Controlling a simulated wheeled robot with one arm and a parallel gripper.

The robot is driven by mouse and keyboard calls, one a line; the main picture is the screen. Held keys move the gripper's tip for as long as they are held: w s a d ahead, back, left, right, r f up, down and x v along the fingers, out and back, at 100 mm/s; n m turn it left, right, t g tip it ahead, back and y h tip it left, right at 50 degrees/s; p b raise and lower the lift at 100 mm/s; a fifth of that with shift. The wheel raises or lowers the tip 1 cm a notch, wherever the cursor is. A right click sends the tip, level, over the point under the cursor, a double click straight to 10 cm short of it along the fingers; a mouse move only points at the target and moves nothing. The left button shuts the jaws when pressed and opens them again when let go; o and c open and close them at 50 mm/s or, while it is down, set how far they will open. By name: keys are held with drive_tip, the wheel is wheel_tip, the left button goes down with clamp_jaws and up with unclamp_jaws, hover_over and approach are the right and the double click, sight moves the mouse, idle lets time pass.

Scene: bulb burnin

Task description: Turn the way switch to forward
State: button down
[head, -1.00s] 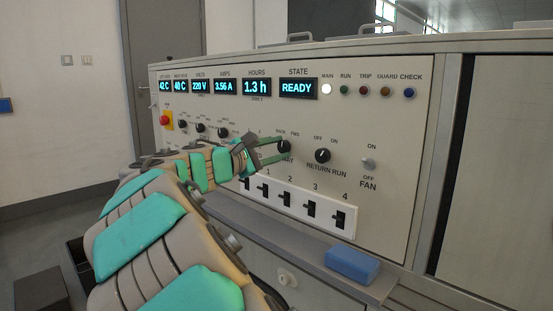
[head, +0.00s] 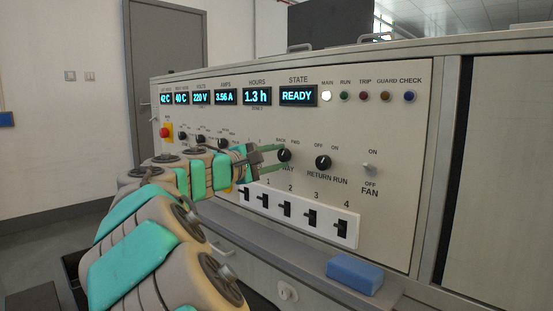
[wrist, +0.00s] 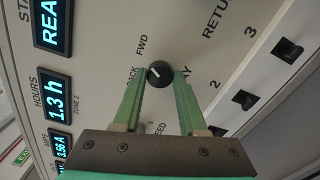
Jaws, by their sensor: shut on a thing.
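The way switch (head: 284,155) is a round black knob on the grey panel (head: 395,200), with BACK and FWD printed above it. In the wrist view the knob (wrist: 160,74) sits between the two green fingertips. Its short white mark points toward the side with the BACK and FWD labels; I cannot tell which of the two it lines up with. My gripper (head: 281,157) reaches in from the left and is shut on this knob. In the wrist view my gripper (wrist: 161,77) has one finger on each side of it. The state display (head: 298,95) reads READY.
The RETURN RUN knob (head: 323,162) is close to the right. A row of numbered black switches (head: 313,217) lies just below. The fan toggle (head: 370,169) is farther right. A blue block (head: 355,273) lies on the ledge. A red button (head: 165,132) is at the panel's left.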

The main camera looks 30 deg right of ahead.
drive_tip(key=shift+c, duration=2.3)
unclamp_jaws()
drive_tip(key=shift+a, duration=0.1)
drive_tip(key=v, duration=0.7)
drive_tip(key=shift+s+a, duration=0.15)
drive_tip(key=shift+a, duration=0.15)
drive_tip(key=shift+d, duration=0.1)
